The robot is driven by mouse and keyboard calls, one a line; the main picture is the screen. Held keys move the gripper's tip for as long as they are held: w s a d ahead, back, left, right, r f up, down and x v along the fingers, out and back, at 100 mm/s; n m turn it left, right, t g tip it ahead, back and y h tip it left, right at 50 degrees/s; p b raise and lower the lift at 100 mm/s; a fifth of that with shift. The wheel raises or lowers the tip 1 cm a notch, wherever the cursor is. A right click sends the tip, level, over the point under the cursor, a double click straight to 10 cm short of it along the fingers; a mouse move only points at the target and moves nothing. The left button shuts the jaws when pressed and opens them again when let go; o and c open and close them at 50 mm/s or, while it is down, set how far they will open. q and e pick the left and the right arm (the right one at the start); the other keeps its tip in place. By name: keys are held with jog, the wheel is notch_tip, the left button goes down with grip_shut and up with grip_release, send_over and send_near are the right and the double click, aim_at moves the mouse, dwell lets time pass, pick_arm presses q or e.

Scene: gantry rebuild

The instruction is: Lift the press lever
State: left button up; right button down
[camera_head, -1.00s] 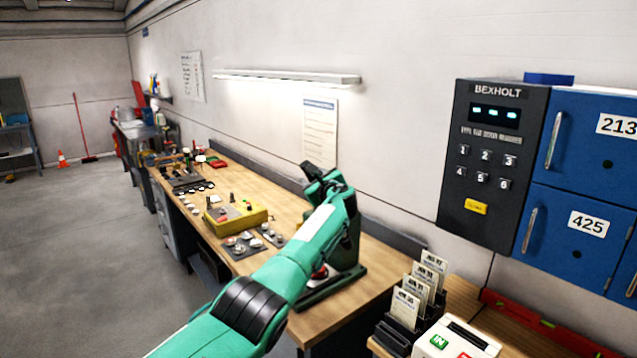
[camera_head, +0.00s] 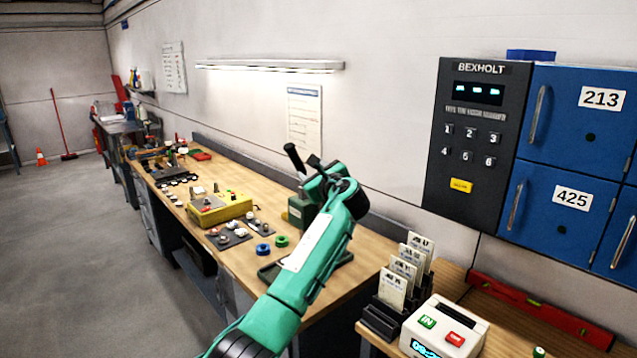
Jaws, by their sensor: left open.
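The press (camera_head: 299,212) is a dark green machine on the wooden workbench, mostly hidden behind my left arm. Its lever (camera_head: 294,158) appears as a black bar with a rounded end, sticking up and to the left above the press. My left gripper (camera_head: 318,172) is open at the upper end of the green arm. It lies just right of the lever in the picture, and its jaws overlap the lever's lower part. I cannot tell whether they touch it. The lever's pivot is hidden. My right gripper is not in view.
The workbench (camera_head: 245,262) carries a yellow box (camera_head: 222,208), a blue ring (camera_head: 263,249) and a green ring (camera_head: 281,241) left of the press. Blue lockers (camera_head: 575,130) hang on the right wall.

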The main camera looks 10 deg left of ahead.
pick_arm(q)
jog(key=b+v, duration=0.1)
jog(key=v, duration=0.2)
jog(key=shift+s+d, duration=0.15)
jog(key=shift+s, duration=0.05)
